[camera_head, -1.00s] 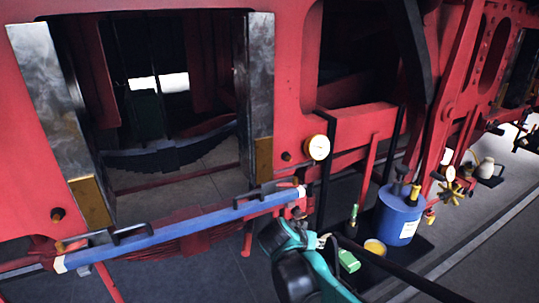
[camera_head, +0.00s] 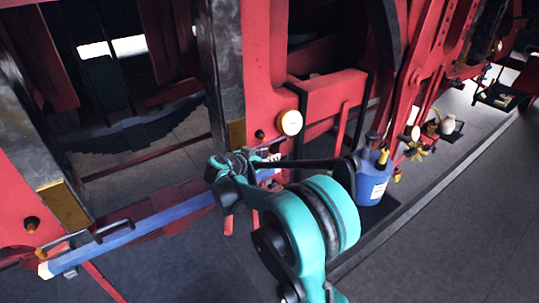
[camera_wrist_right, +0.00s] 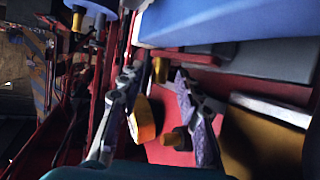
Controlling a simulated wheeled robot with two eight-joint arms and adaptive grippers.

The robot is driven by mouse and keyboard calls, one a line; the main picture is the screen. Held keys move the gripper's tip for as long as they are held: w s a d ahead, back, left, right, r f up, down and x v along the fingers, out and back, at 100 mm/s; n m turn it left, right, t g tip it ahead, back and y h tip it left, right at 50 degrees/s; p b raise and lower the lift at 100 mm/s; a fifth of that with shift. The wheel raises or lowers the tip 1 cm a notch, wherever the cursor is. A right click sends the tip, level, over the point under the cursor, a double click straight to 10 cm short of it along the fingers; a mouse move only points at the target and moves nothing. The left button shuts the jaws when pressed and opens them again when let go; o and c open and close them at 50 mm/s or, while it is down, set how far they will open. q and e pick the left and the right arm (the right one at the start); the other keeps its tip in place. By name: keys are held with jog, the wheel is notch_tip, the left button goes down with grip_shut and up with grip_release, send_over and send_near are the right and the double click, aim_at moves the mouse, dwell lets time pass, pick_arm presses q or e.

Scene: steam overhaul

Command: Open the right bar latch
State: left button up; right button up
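The blue bar (camera_head: 165,217) lies across the red frame opening, with a white band at its left end. A black handle (camera_head: 112,230) sits near that end. The bar's right end (camera_head: 266,173) is partly hidden behind my teal right arm, and its latch cannot be made out clearly. My right gripper (camera_head: 235,165) is at that right end, in front of the bar. In the right wrist view its fingers (camera_wrist_right: 153,76) are spread with a gap between them, and a broad blue surface (camera_wrist_right: 230,22), probably the bar, lies beyond the tips. My left gripper is not in view.
A round gauge (camera_head: 290,122) is on the red frame just above the right gripper. A blue can (camera_head: 373,188) stands to the right on a dark mat. A steel post (camera_head: 222,60) rises behind the gripper. The floor at right is clear.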

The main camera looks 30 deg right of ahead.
jog(key=shift+w+d+f, duration=0.1)
jog(key=shift+d+f, duration=0.05)
jog(key=shift+d, duration=0.25)
grip_shut()
jog(key=shift+w+d+f+n+t+y+b, duration=0.15)
jog(key=shift+n+t+y+b, duration=0.1)
jog(key=shift+n+t, duration=0.15)
jog(key=shift+w+r+n+t+y+b, duration=0.1)
jog(key=shift+n+t+y+b, duration=0.1)
jog(key=shift+n+t, duration=0.15)
jog(key=shift+w+n+t, duration=0.2)
jog(key=shift+n+t, duration=0.15)
jog(key=shift+t, duration=0.1)
